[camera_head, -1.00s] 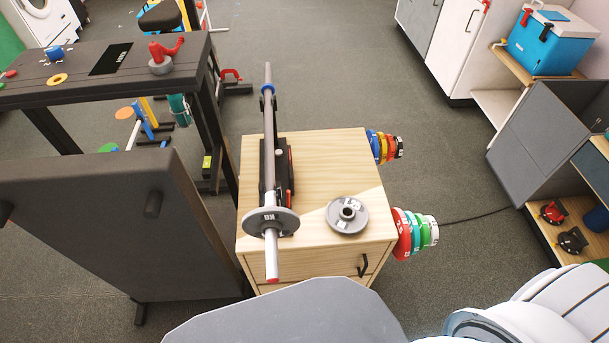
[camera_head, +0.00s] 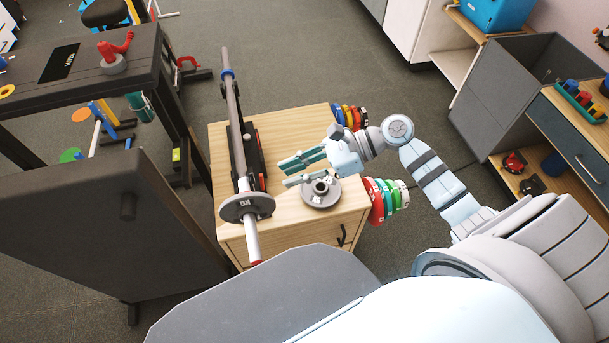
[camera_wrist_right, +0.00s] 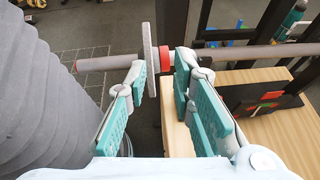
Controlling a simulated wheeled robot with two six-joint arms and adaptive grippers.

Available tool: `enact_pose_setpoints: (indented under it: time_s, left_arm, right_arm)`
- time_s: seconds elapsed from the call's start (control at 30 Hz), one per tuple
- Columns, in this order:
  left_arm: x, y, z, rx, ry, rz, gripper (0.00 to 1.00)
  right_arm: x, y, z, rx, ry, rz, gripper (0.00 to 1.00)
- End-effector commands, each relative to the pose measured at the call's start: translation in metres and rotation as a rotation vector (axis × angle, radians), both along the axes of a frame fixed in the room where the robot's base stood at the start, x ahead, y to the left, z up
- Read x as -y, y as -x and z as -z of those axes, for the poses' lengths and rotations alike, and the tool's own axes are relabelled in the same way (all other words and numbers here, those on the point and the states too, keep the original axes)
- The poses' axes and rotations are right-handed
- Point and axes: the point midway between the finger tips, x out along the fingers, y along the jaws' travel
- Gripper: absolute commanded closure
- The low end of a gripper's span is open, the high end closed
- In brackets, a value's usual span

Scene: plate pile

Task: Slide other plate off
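A grey weight plate (camera_head: 236,209) sits on the near end of a barbell (camera_head: 238,130), with bare bar sticking out past it. The barbell rests in a black holder (camera_head: 258,160) on a wooden cabinet. Another grey plate (camera_head: 330,201) lies flat on the cabinet top to the right. My right gripper (camera_head: 283,174) is open and empty above the cabinet, right of the bar and partly over the flat plate. In the right wrist view the barbell plate (camera_wrist_right: 149,58) shows edge-on, ahead between the spread fingertips (camera_wrist_right: 161,70), beside a red ring. My left gripper is out of view.
Coloured plates hang on the right side of the cabinet (camera_head: 290,125), near my right arm. A dark bench panel (camera_head: 70,220) stands close on the left. Shelves (camera_head: 545,125) stand at the far right.

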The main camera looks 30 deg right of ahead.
Motion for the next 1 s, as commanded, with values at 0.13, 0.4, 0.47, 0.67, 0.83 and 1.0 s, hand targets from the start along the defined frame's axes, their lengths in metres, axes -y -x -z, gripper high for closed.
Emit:
enact_pose_setpoints:
  time_s: [0.13, 0.4, 0.47, 0.67, 0.83, 1.0]
  left_arm:
    - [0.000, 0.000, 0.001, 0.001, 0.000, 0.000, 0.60]
    - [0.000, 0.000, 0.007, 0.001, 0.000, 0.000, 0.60]
    - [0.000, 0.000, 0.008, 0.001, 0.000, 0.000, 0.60]
    - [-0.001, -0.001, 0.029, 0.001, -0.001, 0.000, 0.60]
    - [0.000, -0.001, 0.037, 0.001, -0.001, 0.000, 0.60]
    - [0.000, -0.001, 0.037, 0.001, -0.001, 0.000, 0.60]
  right_arm:
    - [0.011, 0.012, 0.019, -0.002, 0.122, -0.100, 0.78]
    - [-0.021, 0.005, 0.038, -0.004, 0.116, -0.100, 0.78]
    - [-0.030, 0.003, 0.043, -0.005, 0.114, -0.099, 0.78]
    - [-0.056, -0.004, 0.063, -0.005, 0.115, -0.099, 0.78]
    - [-0.069, -0.007, 0.068, -0.005, 0.116, -0.099, 0.78]
    - [-0.071, -0.008, 0.067, -0.006, 0.117, -0.099, 0.78]
